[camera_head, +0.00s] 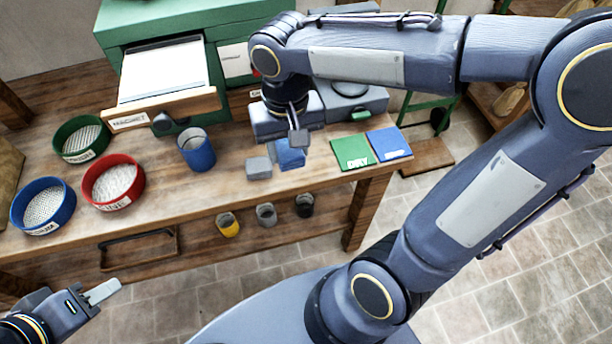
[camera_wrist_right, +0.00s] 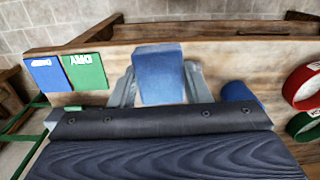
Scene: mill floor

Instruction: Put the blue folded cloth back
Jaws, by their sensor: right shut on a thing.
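The blue folded cloth (camera_head: 291,156) is at the front right part of the bench top, under my right gripper (camera_head: 286,145). In the right wrist view the cloth (camera_wrist_right: 160,75) sits between the two grey fingers of my right gripper (camera_wrist_right: 160,88), which is shut on it. I cannot tell whether the cloth touches the bench. The green DRY mat (camera_head: 352,152) and the blue DAMP mat (camera_head: 388,143) lie flat to the right of the cloth. My left gripper (camera_head: 101,292) is at the lower left, away from the bench top; its opening is unclear.
A blue cup (camera_head: 196,150) and red (camera_head: 113,182), green (camera_head: 82,139) and blue (camera_head: 43,206) sieves stand further left. The green MAGNET machine (camera_head: 185,22) is behind. Several small cups stand on the lower shelf.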

